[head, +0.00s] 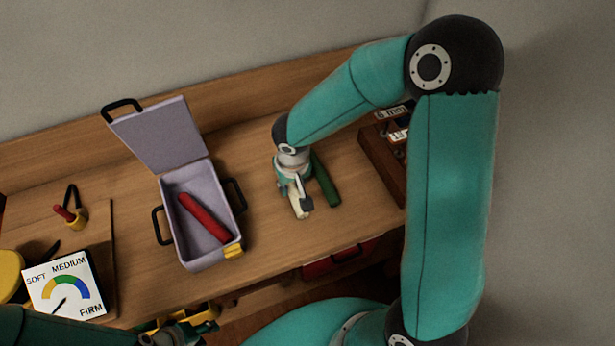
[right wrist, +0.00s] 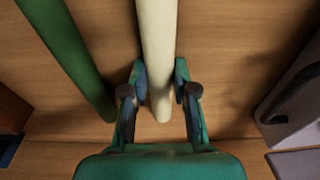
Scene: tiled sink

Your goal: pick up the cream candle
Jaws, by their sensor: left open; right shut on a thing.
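The cream candle (head: 299,212) lies on the wooden bench, mostly hidden under my right gripper (head: 298,196) in the head view. In the right wrist view the cream candle (right wrist: 157,45) runs up from between the two fingers. My right gripper (right wrist: 159,95) is shut on it, with one finger on each side. My left gripper (head: 190,330) is open and empty at the bottom edge of the head view, partly cut off, well away from the candle.
A green candle (head: 325,180) lies close beside the cream one. An open grey box (head: 168,215) to the left holds a red candle (head: 205,217). A dial card (head: 62,287) stands at the lower left. A wooden rack (head: 383,168) is at the right.

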